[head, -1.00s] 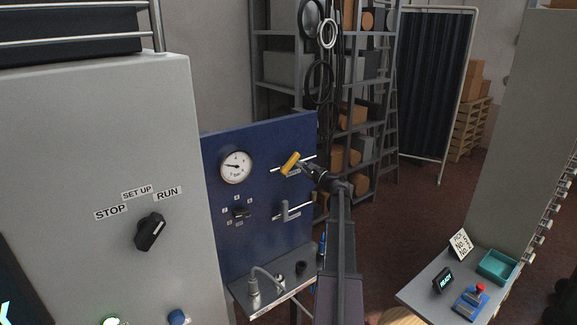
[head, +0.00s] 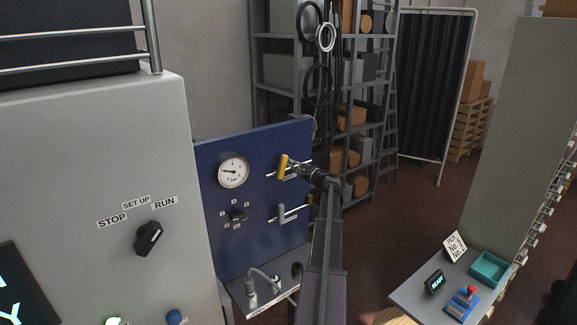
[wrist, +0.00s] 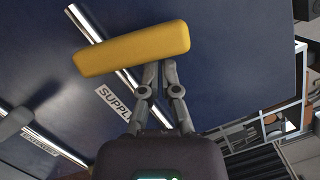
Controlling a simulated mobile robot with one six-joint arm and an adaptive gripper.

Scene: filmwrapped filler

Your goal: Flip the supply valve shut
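The supply valve has a yellow handle (head: 283,167) on the blue panel (head: 215,215). In the head view the handle stands nearly upright. In the wrist view the yellow handle (wrist: 135,50) lies across the silver pipe (wrist: 93,28) at a steep angle, and the "SUPPLY" label (wrist: 113,102) shows below it. My gripper (head: 291,162) reaches in from the right at the handle. In the wrist view my gripper (wrist: 159,68) has its fingertips together against the handle's lower side, not around it. Whether they touch it is hard to tell.
A grey lever (head: 282,213) on a second pipe sits below the supply valve. A pressure gauge (head: 233,171) and a small black knob (head: 237,215) are to the left. A metal shelf (head: 258,290) with a hose fitting juts out below. A grey cabinet (head: 80,180) stands at left.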

